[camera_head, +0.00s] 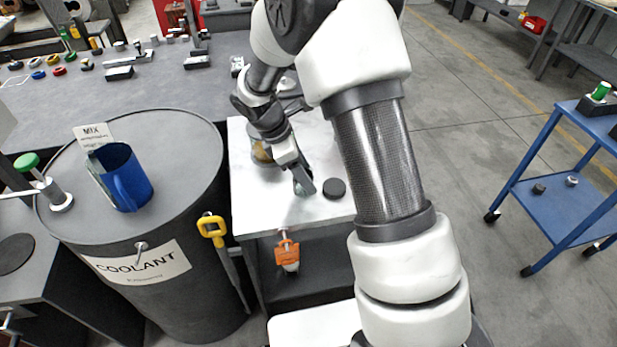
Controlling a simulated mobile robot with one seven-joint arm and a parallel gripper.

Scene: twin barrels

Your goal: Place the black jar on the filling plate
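My gripper (304,186) points down over the white table in the middle, its fingertips close to the tabletop. Whether its fingers are apart is too small to tell, and I see nothing clearly between them. A low round black object (334,188), which may be the black jar or only a lid, sits on the white table just right of the fingertips, apart from them. A jar with amber contents (262,151) stands left of my gripper, partly hidden by it. A flat dark disc (15,253), possibly the filling plate, lies on the grey surface at the far left.
A dark barrel labelled COOLANT (190,215) stands left of the white table (262,212), with a blue jug (126,180) and a green-knobbed tap (50,190) on top. A blue cart (570,165) stands at the right. Floor between is clear.

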